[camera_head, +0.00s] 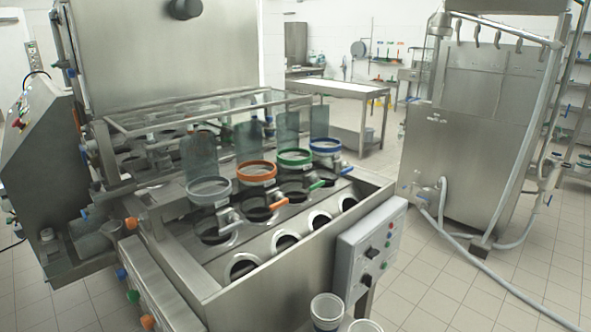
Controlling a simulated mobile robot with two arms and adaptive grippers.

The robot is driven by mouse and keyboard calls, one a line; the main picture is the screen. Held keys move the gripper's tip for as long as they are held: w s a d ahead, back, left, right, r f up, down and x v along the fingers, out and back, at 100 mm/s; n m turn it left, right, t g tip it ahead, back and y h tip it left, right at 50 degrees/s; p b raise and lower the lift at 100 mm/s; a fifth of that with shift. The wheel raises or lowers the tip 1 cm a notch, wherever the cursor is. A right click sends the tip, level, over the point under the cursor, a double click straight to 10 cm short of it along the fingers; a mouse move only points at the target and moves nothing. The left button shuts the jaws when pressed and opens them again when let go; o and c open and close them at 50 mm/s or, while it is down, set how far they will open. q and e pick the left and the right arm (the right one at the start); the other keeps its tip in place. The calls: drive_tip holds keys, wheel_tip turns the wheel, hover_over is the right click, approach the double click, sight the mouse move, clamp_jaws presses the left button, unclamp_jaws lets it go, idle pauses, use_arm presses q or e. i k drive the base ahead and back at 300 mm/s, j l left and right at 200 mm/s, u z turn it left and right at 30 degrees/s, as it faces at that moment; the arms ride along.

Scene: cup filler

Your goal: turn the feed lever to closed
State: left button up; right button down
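The cup filler (349,195) is a steel machine in the middle of the camera_head view. A row of ringed fill heads stands on it: a grey ring (208,188), an orange ring (256,170), a green ring (295,156) and a blue ring (325,145). Small handles stick out beside them, including an orange handle (279,203), a green handle (317,185) and a blue handle (346,170). An orange-ended fitting (131,223) is on the left side. I cannot tell which is the feed lever, or its position. Neither gripper is in view.
A grey control box (368,250) with knobs is on the front right of the machine. Stacked cups (326,311) stand low in front. A steel cabinet (470,130) with hoses stands at right. Tiled floor (440,295) lies between, crossed by a hose.

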sight(80, 131)
drive_tip(key=i+j, duration=0.15)
drive_tip(key=j, duration=0.35)
drive_tip(key=i+j, duration=0.1)
drive_tip(key=j, duration=0.4)
drive_tip(key=i+j, duration=0.15)
drive_tip(key=j, duration=0.4)
drive_tip(key=i+j+z, duration=0.1)
drive_tip(key=j, duration=0.4)
drive_tip(key=i+j, duration=0.15)
drive_tip(key=j, duration=0.35)
drive_tip(key=i+j, duration=0.1)
drive_tip(key=j, duration=0.4)
drive_tip(key=i+j, duration=0.1)
drive_tip(key=j, duration=0.45)
